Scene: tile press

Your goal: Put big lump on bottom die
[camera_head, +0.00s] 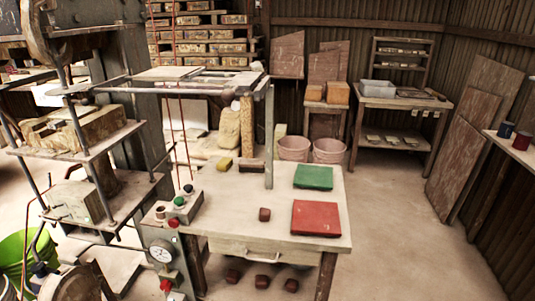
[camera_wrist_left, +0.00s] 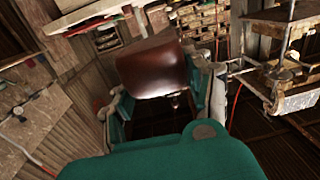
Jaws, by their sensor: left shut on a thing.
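In the left wrist view, my left gripper (camera_wrist_left: 160,92) has teal fingers shut on a large glossy red-brown lump (camera_wrist_left: 152,68). The lump sits between the fingers and hides part of their tips. In the head view, the press stands at the left. A pale block that looks like the bottom die (camera_head: 75,202) rests on its lower plate, with a larger pale block (camera_head: 75,128) on the plate above. Neither gripper shows in the head view, so I cannot tell how far the held lump is from the die.
The wooden table (camera_head: 230,222) carries a red slab (camera_head: 316,218), a green slab (camera_head: 313,177) and a small brown lump (camera_head: 264,214). A control box (camera_head: 180,204) with knobs sits at its left. Press rods (camera_head: 72,100) flank the plates. A green bucket (camera_head: 18,258) stands lower left.

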